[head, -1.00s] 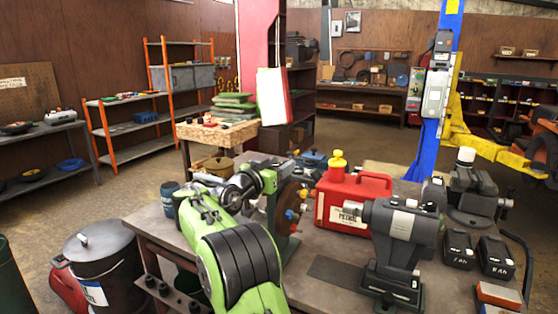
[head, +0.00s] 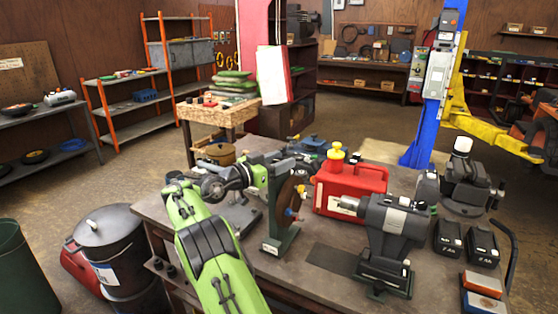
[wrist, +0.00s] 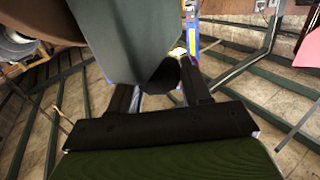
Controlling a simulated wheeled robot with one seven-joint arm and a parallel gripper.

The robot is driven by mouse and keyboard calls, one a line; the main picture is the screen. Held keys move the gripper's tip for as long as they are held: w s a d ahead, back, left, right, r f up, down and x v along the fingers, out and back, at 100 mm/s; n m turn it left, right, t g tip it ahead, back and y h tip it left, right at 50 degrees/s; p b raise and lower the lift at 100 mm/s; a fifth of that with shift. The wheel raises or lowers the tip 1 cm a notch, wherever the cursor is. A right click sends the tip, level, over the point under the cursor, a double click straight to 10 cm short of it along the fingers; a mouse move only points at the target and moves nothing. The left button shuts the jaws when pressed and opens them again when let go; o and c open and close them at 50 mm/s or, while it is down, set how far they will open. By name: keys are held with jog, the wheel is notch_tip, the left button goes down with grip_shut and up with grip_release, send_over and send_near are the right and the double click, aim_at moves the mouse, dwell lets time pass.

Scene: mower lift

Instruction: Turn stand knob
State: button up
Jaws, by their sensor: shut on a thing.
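A dark green stand (head: 273,231) rises from the workbench and carries a brown disc (head: 293,197) with small coloured knobs on its right side. My gripper (head: 257,175) is at the stand's upper left side, small in the head view. In the wrist view, my gripper (wrist: 160,80) has its two black fingers on either side of a dark round knob (wrist: 167,73). The fingers are shut on this knob, under the green plate of the stand (wrist: 125,40). The plate hides part of the knob and the left fingertip.
The workbench (head: 325,258) also holds a red fuel can (head: 345,195) and a grey machine (head: 390,235) right of the stand. Two black batteries (head: 466,242) lie at the right. A lidded grey bin (head: 108,245) stands on the floor left of the bench.

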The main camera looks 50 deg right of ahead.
jog(key=o, duration=1)
jog(key=shift+d+f, duration=0.1)
jog(key=shift+d, duration=0.05)
jog(key=shift+c, duration=0.2)
jog(key=w+a, duration=0.1)
jog(key=a, duration=1.4)
jog(key=shift+w+a, duration=0.35)
jog(key=shift+a, duration=0.05)
